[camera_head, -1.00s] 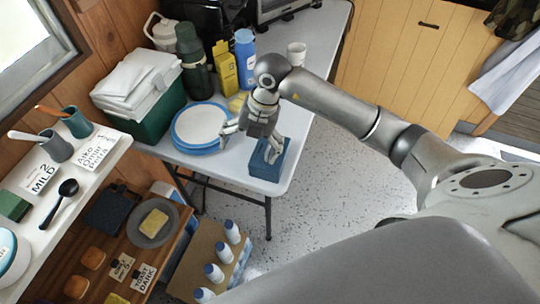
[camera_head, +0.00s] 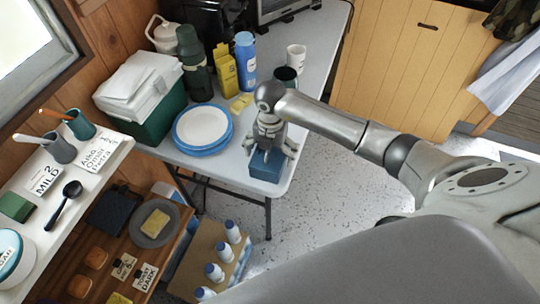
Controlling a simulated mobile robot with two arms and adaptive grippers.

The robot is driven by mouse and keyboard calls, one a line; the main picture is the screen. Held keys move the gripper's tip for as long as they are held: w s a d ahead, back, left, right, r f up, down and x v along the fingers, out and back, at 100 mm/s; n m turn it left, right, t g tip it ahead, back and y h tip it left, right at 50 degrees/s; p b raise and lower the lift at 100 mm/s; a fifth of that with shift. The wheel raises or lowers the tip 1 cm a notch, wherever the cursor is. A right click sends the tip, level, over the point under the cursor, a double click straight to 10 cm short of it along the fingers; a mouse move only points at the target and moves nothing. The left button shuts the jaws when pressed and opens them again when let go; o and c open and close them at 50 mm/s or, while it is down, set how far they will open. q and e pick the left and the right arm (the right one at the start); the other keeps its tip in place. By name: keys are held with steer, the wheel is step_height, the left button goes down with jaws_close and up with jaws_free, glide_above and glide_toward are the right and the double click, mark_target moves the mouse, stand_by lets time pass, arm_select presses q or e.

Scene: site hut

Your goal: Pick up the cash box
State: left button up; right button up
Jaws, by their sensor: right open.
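The cash box (camera_head: 265,170) is a small blue box near the front edge of the grey folding table (camera_head: 310,75). My right gripper (camera_head: 267,156) is over the cash box, pointing down with its fingers spread open. The gripper hides part of the box's top, and I cannot tell whether the fingers touch it. My left gripper is not in view.
Stacked plates (camera_head: 202,128) stand just left of the box. A dark green cup (camera_head: 286,76), a white mug (camera_head: 296,57), a blue bottle (camera_head: 245,62), a yellow carton (camera_head: 225,70) and a green flask (camera_head: 194,65) stand behind. A cooler (camera_head: 160,120) is at the left.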

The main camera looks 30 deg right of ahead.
steer(key=shift+f, duration=1.15)
steer(key=shift+r, duration=0.1)
steer(key=c, duration=1.5)
